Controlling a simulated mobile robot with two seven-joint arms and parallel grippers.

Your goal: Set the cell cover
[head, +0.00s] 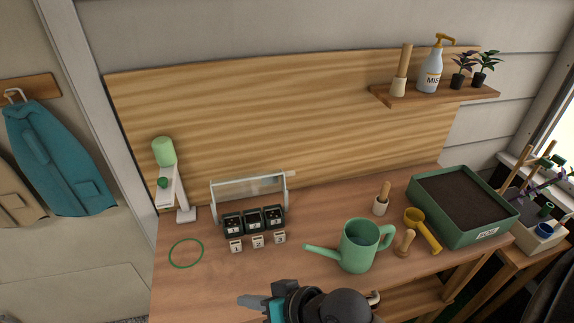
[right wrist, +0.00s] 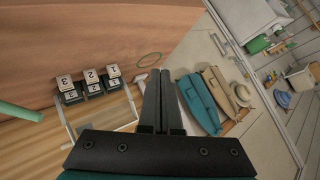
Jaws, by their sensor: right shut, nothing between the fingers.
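The clear cell cover (head: 248,190), a transparent panel in a pale frame, stands raised behind a row of three black cells (head: 254,221) on the wooden bench. The cells hold dark contents, and small numbered white blocks (head: 258,241) sit in front of them. In the right wrist view the cover's frame (right wrist: 68,122) shows beside the cells (right wrist: 90,87). My right gripper (head: 243,300) is at the bench's front edge, in front of the cells and apart from them and the cover. Its fingers (right wrist: 162,78) are together and empty. My left gripper is not in view.
A green watering can (head: 358,247) stands right of the cells, its spout pointing towards them. A green ring (head: 186,253) lies at left near a white stand (head: 175,195). Wooden tools, a yellow scoop (head: 423,232) and a green soil tray (head: 447,224) are at right.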

